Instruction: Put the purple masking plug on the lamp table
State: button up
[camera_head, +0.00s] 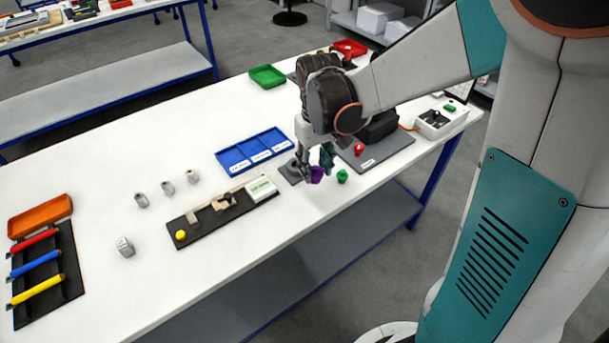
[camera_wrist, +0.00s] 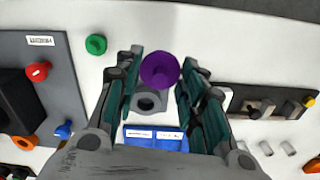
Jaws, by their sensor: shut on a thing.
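The purple masking plug (camera_head: 317,175) is held between the fingertips of my gripper (camera_head: 315,163), over the front part of the white table (camera_head: 310,205). In the wrist view the round purple plug (camera_wrist: 160,70) shows between the two dark green fingers of my gripper (camera_wrist: 160,74). Whether the plug touches the tabletop is unclear. No label that I can read names the lamp table, so I cannot tell whether it is this white table.
A green plug (camera_head: 342,176) stands just right of my gripper. A grey block with a hole (camera_wrist: 148,100) is close by. A grey board (camera_head: 395,150) with a red plug (camera_head: 359,149) lies to the right, a blue tray (camera_head: 232,162) to the left. The table's front edge is near.

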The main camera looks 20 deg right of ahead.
jog(key=shift+f+b, duration=1.1)
jog(key=shift+f, duration=2.6)
jog(key=shift+f, duration=0.15)
jog(key=o, duration=0.9)
